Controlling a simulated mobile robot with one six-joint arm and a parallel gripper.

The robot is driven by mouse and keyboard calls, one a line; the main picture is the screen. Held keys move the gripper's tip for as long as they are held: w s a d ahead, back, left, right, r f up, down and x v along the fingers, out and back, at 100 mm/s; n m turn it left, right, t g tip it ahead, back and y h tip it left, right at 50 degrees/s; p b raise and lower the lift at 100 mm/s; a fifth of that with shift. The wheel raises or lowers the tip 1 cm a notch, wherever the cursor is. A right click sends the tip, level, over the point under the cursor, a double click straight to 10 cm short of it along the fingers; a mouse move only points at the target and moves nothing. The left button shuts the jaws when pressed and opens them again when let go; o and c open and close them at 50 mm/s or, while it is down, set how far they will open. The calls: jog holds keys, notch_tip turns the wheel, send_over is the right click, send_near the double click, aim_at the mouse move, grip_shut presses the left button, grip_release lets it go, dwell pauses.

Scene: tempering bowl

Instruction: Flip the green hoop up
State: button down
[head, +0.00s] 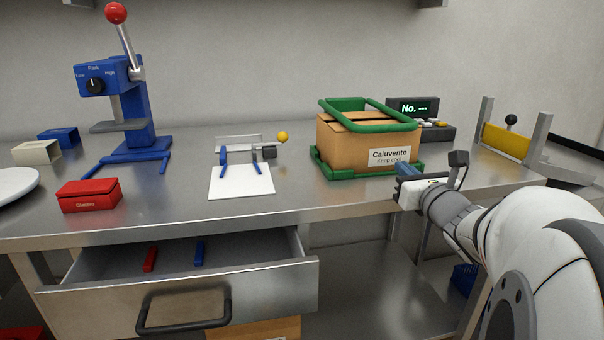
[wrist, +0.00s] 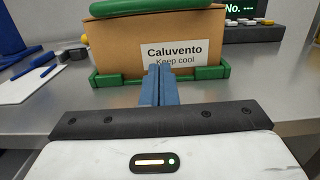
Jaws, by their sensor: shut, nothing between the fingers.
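The green hoop (head: 340,103) lies around the top of a brown cardboard box labelled "Caluvento, Keep cool" (head: 347,147). The hoop's near bar (wrist: 150,7) also shows at the top of the wrist view, above the box (wrist: 115,47). The box stands in a green base frame (head: 345,173). My gripper (head: 404,172) is shut and empty, just in front of the box's right part and low, near the table's front edge. Its blue fingers (wrist: 161,84) are together in the wrist view.
A display unit reading "No." (head: 413,107) stands behind the box. A yellow block in a metal stand (head: 507,141) is at the right. A white sheet with a small blue-legged device (head: 240,180) lies left of the box. An open drawer (head: 180,285) juts out at front left.

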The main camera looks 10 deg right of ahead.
jog(key=w, duration=0.4)
jog(key=shift+a+b, duration=0.15)
jog(key=shift+b, duration=0.2)
jog(key=r, duration=0.2)
jog(key=shift+w+r, duration=0.2)
jog(key=shift+r, duration=0.2)
jog(key=shift+w+r, duration=0.15)
jog(key=shift+r, duration=0.55)
jog(key=shift+r+p, duration=0.1)
jog(key=shift+p, duration=0.25)
